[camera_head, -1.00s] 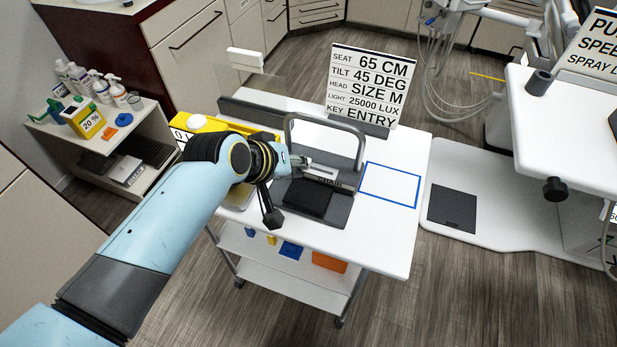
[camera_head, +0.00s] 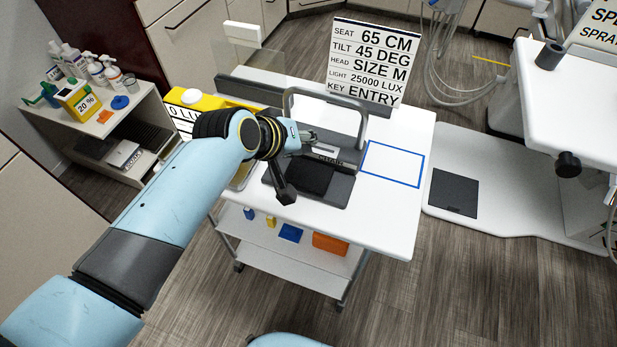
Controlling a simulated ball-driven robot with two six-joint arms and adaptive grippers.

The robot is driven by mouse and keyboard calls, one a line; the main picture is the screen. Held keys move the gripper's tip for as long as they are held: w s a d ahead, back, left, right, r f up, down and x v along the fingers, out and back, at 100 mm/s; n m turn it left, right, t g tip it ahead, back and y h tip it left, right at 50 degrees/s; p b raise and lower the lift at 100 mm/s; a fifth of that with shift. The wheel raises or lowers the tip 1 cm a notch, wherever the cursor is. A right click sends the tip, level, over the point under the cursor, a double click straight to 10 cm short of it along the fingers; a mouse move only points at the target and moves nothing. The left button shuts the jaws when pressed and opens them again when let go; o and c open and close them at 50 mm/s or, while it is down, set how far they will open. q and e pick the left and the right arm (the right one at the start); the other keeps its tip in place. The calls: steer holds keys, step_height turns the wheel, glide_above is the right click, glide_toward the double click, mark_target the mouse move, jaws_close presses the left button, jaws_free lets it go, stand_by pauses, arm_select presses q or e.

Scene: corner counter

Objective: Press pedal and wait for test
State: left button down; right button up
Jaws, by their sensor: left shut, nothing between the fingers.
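A grey pedal unit (camera_head: 340,190) with a black pad (camera_head: 311,177), a labelled strip and an arched grey handle sits on the white cart top. My left gripper (camera_head: 312,137) is shut and empty. It is over the rear of the pedal unit, behind the black pad and near the handle's left leg. I cannot tell whether its tips touch the unit. My left wrist hides part of the unit's left side. My right gripper is out of view.
A settings sign (camera_head: 368,62) stands at the cart's back. A blue-outlined rectangle (camera_head: 392,164) right of the pedal is empty. A yellow container (camera_head: 190,97) is partly behind my left arm. A side shelf (camera_head: 125,120) with bottles stands left. A dark floor plate (camera_head: 454,192) lies right of the cart.

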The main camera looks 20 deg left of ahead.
arm_select(q)
steer(key=b, duration=0.3)
glide_above(306, 171)
step_height(306, 171, down, 4)
steer(key=shift+s+f, duration=0.1)
steer(key=shift+f+b, duration=0.65)
steer(key=shift+f, duration=0.05)
steer(key=shift+f, duration=0.1)
stand_by(0.4)
steer(key=shift+f, duration=0.3)
